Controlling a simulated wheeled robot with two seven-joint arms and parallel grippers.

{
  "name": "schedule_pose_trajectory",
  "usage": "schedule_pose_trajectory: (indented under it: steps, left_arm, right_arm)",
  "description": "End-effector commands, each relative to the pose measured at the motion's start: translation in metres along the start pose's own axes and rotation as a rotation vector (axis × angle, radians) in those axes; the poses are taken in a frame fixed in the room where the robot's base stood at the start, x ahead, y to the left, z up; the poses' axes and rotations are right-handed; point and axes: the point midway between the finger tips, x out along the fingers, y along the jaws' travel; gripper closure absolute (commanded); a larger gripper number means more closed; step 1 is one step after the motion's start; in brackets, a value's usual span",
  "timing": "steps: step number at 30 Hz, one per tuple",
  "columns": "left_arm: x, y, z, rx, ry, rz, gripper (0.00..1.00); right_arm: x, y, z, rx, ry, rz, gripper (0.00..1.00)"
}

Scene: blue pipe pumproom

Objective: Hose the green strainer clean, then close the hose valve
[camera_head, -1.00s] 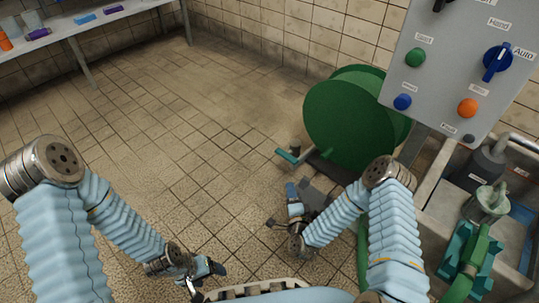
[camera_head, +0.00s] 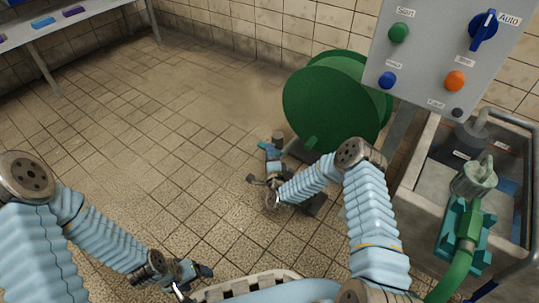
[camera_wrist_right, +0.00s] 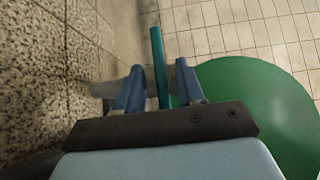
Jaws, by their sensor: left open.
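The hose valve's teal handle (camera_head: 266,147) sticks out beside the green hose reel. My right gripper (camera_head: 271,160) is low at this handle. In the right wrist view the handle (camera_wrist_right: 158,60) stands between my two blue fingers (camera_wrist_right: 158,88), with a gap on the right finger's side; contact on the left is unclear. My left gripper (camera_head: 192,272) is open and empty, low at the front. In the basin at right, a green hose end (camera_head: 471,222) lies over a teal slotted piece (camera_head: 453,240). I cannot tell for sure which piece is the strainer.
The green reel (camera_head: 325,105) stands by the tiled wall. A grey control panel (camera_head: 435,50) with buttons and a blue knob hangs above the basin (camera_head: 412,178). A shelf (camera_head: 85,20) is at back left. The middle floor is clear.

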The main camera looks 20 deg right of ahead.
Motion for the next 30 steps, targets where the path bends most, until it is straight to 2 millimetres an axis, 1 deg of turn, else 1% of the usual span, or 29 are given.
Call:
schedule_pose_trajectory:
  steps: [3, 9, 10, 15, 17, 18, 25, 30]
  left_arm:
    - [0.0009, -0.0003, -0.0001, 0.0, 0.0, 0.0, 0.24]
    - [0.0007, -0.0003, -0.0001, 0.0, 0.001, 0.0, 0.24]
    - [0.0007, -0.0003, -0.0001, 0.0, 0.001, 0.0, 0.24]
    - [0.0007, -0.0002, -0.0001, 0.0, 0.001, 0.0, 0.24]
    - [0.0007, -0.0002, -0.0001, 0.0, 0.001, 0.0, 0.24]
    - [0.0007, -0.0002, -0.0001, 0.0, 0.001, 0.0, 0.24]
    - [-0.001, 0.0004, -0.0001, 0.0, 0.0, 0.0, 0.24]
    - [-0.0069, 0.0026, 0.0, 0.0, -0.001, 0.0, 0.24]
  right_arm:
    - [0.0041, -0.0004, 0.0003, 0.001, 0.0, -0.001, 0.62]
    - [0.0043, -0.0007, 0.0004, 0.0, -0.001, 0.0, 0.62]
    - [0.0043, -0.0007, 0.0004, 0.0, -0.001, 0.0, 0.63]
    - [0.0041, -0.0005, 0.0004, 0.0, -0.001, 0.0, 0.89]
    - [0.0041, -0.0005, 0.0004, 0.0, -0.001, 0.0, 0.98]
    - [0.004, -0.0004, 0.0004, 0.0, -0.001, 0.0, 1.0]
    - [0.0039, -0.0013, 0.0005, -0.009, -0.001, 0.008, 1.0]
    - [0.0038, -0.0037, 0.0009, -0.045, -0.002, 0.045, 1.0]
